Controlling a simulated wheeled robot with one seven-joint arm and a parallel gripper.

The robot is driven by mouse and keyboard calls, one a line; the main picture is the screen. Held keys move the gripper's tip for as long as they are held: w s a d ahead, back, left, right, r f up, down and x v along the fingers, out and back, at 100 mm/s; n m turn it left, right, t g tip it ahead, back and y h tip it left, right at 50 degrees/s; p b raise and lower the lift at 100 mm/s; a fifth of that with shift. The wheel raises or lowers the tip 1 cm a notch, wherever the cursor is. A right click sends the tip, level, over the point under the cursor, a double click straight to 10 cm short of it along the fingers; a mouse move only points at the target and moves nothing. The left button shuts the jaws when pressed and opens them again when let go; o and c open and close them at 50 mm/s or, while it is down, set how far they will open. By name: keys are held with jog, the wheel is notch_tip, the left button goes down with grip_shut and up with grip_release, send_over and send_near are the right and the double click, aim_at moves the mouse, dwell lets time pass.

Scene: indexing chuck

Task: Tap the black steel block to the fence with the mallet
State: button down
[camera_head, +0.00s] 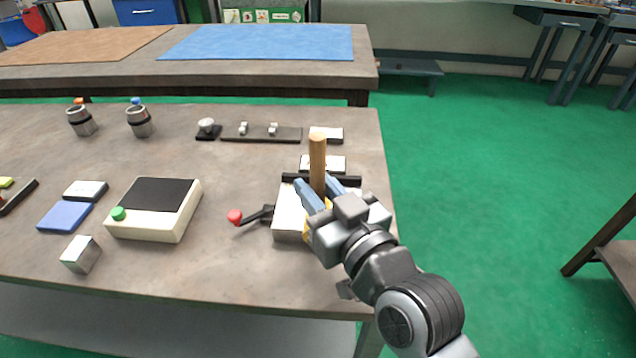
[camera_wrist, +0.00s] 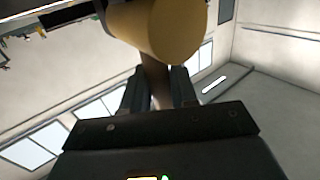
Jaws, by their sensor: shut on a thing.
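My gripper (camera_head: 318,194) is shut on the mallet's brown wooden handle (camera_head: 317,160), which stands upright above the fingers. In the wrist view the handle (camera_wrist: 154,85) runs between the fingers to a large tan mallet head (camera_wrist: 165,28). In the head view only a yellowish bit of the head shows beside the gripper. A long black bar (camera_head: 349,181), which looks like the fence, lies across the far end of a pale metal plate (camera_head: 288,212), just behind the gripper. I cannot make out the black steel block; my gripper and arm cover part of the plate.
A lever with a red knob (camera_head: 235,216) sticks out left of the plate. A cream box with a black top and green button (camera_head: 151,211) stands further left, near a metal cube (camera_head: 81,254). Small parts lie behind on a dark strip (camera_head: 255,134). The table's right edge is close.

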jog(key=shift+w, duration=0.1)
dwell(0.4)
jog(key=shift+w+b, duration=0.45)
jog(key=shift+w, duration=0.2)
jog(key=shift+s+r, duration=0.1)
jog(key=shift+s, duration=0.5)
jog(key=shift+w, duration=0.15)
jog(key=shift+s, duration=0.2)
dwell(0.5)
jog(key=shift+w, duration=0.25)
jog(key=shift+w, duration=0.4)
